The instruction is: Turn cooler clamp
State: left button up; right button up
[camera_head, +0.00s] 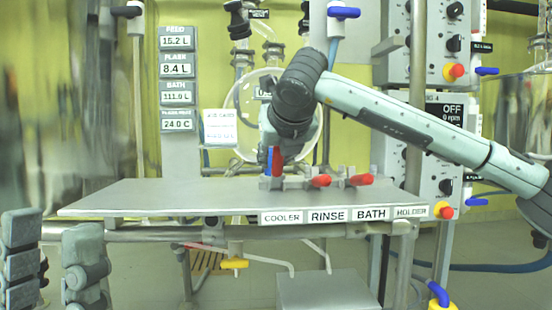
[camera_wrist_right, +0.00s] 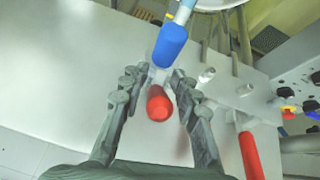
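My right gripper (camera_wrist_right: 157,80) reaches down over the clamp. Its fingers are apart, one on each side of the clamp, with the red handle between them and a small gap visible. I cannot tell whether they touch it. My left gripper (camera_head: 52,242) is open and empty at the lower left, away from the shelf.
Two more red-handled clamps, RINSE (camera_head: 321,180) and BATH (camera_head: 361,179), stand to the right on the grey shelf (camera_head: 150,195). A round glass vessel (camera_head: 250,100) is behind. Control boxes (camera_head: 436,180) stand at right. The shelf's left part is clear.

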jog(key=shift+o, duration=0.4)
jog(key=shift+s+r, duration=0.1)
jog(key=shift+s, duration=0.1)
jog(key=v, duration=1.1)
jog(key=shift+s, duration=0.25)
jog(key=shift+d+r, duration=0.1)
jog(key=shift+r, duration=0.05)
